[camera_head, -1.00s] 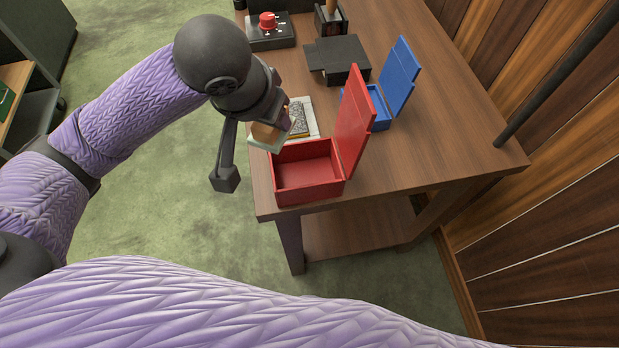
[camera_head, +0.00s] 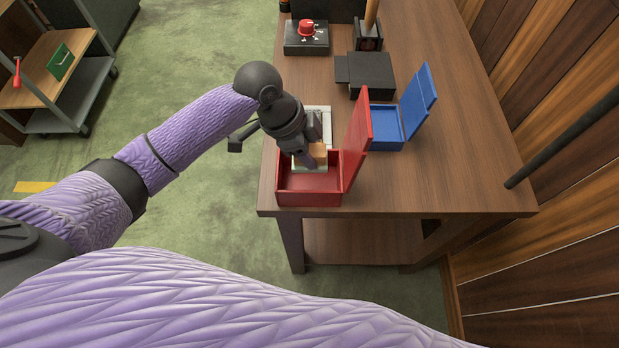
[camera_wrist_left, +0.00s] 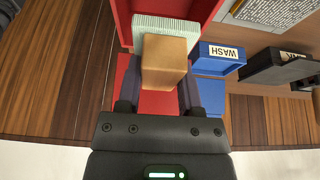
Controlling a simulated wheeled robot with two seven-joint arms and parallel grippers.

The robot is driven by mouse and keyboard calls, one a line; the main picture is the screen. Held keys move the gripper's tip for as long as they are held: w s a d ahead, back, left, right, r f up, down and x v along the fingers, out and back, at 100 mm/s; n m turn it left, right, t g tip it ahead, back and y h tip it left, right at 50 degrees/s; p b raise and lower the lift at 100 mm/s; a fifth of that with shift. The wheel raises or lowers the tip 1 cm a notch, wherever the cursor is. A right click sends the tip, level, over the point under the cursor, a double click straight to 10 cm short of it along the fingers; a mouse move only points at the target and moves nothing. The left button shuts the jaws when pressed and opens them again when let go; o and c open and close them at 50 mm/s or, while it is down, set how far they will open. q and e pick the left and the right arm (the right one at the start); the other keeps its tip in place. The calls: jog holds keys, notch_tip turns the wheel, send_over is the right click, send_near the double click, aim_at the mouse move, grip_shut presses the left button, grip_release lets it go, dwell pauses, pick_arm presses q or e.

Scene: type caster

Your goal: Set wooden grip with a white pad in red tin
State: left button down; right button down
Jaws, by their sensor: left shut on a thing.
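The red tin (camera_head: 309,197) stands at the table's near left corner with its lid (camera_head: 357,137) open and upright on the right side. My left gripper (camera_head: 312,160) is shut on the wooden grip (camera_head: 318,152), a tan block with a pale white pad (camera_head: 310,168) on its underside. It holds the grip over the tin's opening, toward the back. In the left wrist view the wooden grip (camera_wrist_left: 165,62) sits between the fingers, with the ribbed pad (camera_wrist_left: 166,24) beyond it and the red tin (camera_wrist_left: 122,20) around. Whether the pad touches the tin floor cannot be told. My right gripper is not in view.
Behind are a black box (camera_head: 371,76), a control box with red knob (camera_head: 306,38) and a printed sheet (camera_head: 320,113). The table's right side is clear.

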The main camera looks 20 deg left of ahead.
pick_arm(q)
notch_tip(320, 180, down, 9)
jog(key=b, duration=0.2)
jog(key=shift+r+b, duration=0.1)
jog(key=shift+b, duration=0.3)
jog(key=shift+f, duration=0.2)
jog(key=shift+c, duration=1.2)
grip_release()
jog(key=shift+r, duration=0.25)
jog(key=p+v, duration=0.4)
jog(key=v, duration=0.8)
jog(key=shift+s+f, duration=0.1)
